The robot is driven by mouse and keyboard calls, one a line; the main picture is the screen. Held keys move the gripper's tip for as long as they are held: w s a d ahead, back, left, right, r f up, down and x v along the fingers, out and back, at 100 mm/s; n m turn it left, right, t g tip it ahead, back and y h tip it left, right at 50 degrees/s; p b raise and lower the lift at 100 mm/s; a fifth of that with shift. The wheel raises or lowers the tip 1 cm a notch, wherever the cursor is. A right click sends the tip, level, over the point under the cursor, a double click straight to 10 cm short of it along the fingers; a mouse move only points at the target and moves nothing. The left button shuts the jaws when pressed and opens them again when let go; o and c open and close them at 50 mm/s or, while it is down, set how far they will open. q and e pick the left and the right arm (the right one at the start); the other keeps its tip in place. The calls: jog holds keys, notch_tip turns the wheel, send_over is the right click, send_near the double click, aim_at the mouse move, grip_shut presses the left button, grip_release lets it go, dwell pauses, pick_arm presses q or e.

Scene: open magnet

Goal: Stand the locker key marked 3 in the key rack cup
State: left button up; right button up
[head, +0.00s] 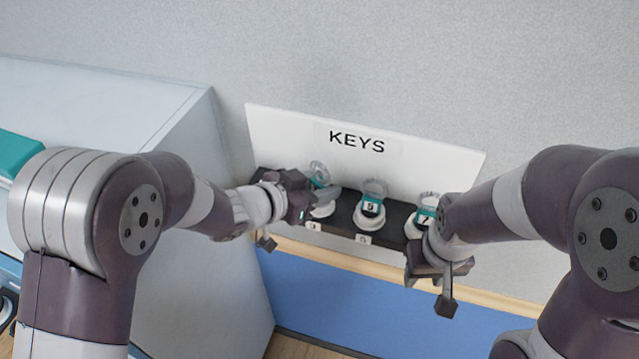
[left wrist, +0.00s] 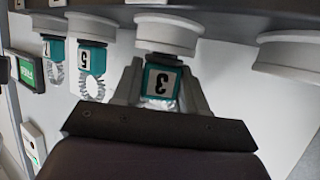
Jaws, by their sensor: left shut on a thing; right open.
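The locker key marked 3 (left wrist: 162,82) has a teal tag with a white face and is held between the two fingers of my left gripper (left wrist: 158,90). The wrist view is upside down. The tag is right at the rim of a white cup (left wrist: 167,35), in line with it; I cannot tell whether the key's lower end is inside. In the head view my left gripper (head: 318,192) is at the leftmost visible cup (head: 323,209) of the dark key rack (head: 342,213). My right gripper (head: 430,290) is open and empty in front of the rack's right end.
Key 5 (left wrist: 92,57) and another teal-tagged key (left wrist: 55,50) stand in neighbouring cups. A further white cup (left wrist: 292,55) is empty on the other side. A white KEYS board (head: 420,160) rises behind the rack. A grey cabinet (head: 190,230) stands at left.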

pick_arm(q)
jog(key=o, duration=1.1)
jog(key=v, duration=1.2)
jog(key=shift+s+a+r, duration=0.15)
jog(key=shift+a+r, duration=0.05)
